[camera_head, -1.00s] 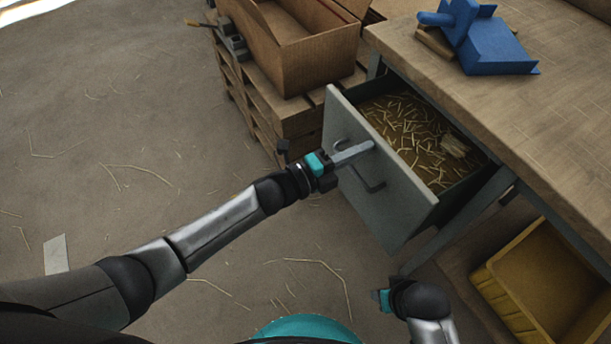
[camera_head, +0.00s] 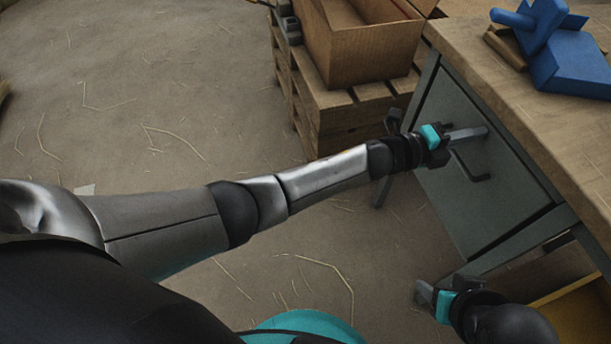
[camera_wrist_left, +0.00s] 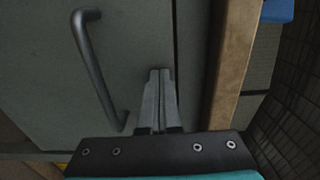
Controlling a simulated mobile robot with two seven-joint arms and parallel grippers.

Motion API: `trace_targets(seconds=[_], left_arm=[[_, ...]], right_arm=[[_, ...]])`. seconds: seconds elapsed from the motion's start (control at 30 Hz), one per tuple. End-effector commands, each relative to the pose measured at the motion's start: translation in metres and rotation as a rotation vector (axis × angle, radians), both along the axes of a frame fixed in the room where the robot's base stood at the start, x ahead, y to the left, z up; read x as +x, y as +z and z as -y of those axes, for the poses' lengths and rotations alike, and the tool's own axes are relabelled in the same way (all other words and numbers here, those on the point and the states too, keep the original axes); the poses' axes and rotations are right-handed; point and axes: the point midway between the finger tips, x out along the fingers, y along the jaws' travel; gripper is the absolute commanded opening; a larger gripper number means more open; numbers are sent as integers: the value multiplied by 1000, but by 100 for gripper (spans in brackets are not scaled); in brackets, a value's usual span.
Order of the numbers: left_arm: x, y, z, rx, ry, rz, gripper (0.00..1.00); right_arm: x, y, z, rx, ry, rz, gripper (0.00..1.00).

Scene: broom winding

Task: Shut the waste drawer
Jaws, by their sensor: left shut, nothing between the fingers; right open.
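The waste drawer's grey front (camera_head: 470,205) sits flush in the bench frame, as far as I can see, and its inside is hidden. Its dark bar handle (camera_head: 468,168) is on the front; it also shows in the left wrist view (camera_wrist_left: 92,70). My left gripper (camera_head: 484,132) is shut and empty, its fingertips at the drawer front beside the handle. In the left wrist view its closed fingers (camera_wrist_left: 160,74) point at the grey panel, touching or nearly so. My right gripper (camera_head: 420,294) is open and empty, low near the bench's lower frame.
The wooden bench top (camera_head: 540,125) lies above the drawer, with a blue dustpan-like tool (camera_head: 570,70) on it. A cardboard box (camera_head: 365,45) stands on stacked pallets (camera_head: 345,110) behind my left arm. A yellow bin (camera_head: 585,310) is under the bench. Straw-strewn floor is open at left.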

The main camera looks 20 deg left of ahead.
Motion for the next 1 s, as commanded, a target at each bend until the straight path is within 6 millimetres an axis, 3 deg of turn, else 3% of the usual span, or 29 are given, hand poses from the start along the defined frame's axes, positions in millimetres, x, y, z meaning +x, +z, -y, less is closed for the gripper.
trace_targets(seconds=[0.77,1.0], left_arm=[[4,4,6,-3,3,3,0],[5,4,-4,-3,4,3,0]], right_arm=[[6,-2,-5,14,10,37,52],[1,-1,-2,5,5,7,52]])
